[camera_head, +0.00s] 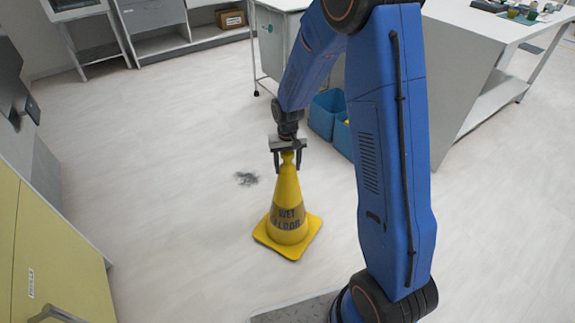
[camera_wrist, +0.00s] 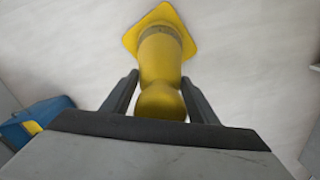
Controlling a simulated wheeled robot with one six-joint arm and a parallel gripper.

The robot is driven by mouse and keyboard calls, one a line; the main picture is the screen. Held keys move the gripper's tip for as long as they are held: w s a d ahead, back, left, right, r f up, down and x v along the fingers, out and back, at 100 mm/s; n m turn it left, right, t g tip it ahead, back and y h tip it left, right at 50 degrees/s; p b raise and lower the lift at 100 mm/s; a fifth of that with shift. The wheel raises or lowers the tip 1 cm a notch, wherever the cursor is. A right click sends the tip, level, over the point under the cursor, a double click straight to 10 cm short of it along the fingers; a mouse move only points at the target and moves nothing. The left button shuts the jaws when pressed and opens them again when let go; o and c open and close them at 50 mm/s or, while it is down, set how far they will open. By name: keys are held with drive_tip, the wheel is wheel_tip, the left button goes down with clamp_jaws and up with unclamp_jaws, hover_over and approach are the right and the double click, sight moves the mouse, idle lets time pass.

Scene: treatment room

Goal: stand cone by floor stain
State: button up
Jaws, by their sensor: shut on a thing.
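A yellow cone (camera_head: 288,212) with "WET FLOOR" lettering stands upright, just right of and nearer than a dark floor stain (camera_head: 247,178). I cannot tell whether its base touches the floor. My gripper (camera_head: 288,165) is shut on the cone's top, one finger on each side. In the wrist view the cone (camera_wrist: 160,60) runs away from between the fingers (camera_wrist: 158,95), its square base at the far end. The stain does not show in the wrist view.
Blue bins (camera_head: 326,112) stand on the floor behind my arm, beside a white counter (camera_head: 490,95). A yellow cabinet (camera_head: 45,250) is at the left edge. A white trolley (camera_head: 272,45) stands at the back. The floor left of the stain is clear.

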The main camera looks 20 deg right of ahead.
drive_tip(key=shift+f, duration=0.1)
drive_tip(key=o, duration=1.1)
wheel_tip(320, 180, up, 17)
drive_tip(key=shift+r, duration=0.15)
drive_tip(key=s+d+r+t, duration=0.2)
drive_tip(key=s+d+r, duration=0.2)
drive_tip(key=s+r, duration=0.9)
drive_tip(key=s+d+n+t, duration=0.1)
drive_tip(key=s+d+t, duration=0.1)
drive_tip(key=s, duration=1.8)
drive_tip(key=shift+s+d+f+t, duration=0.25)
drive_tip(key=shift+d+f+t, duration=0.15)
drive_tip(key=shift+d, duration=0.1)
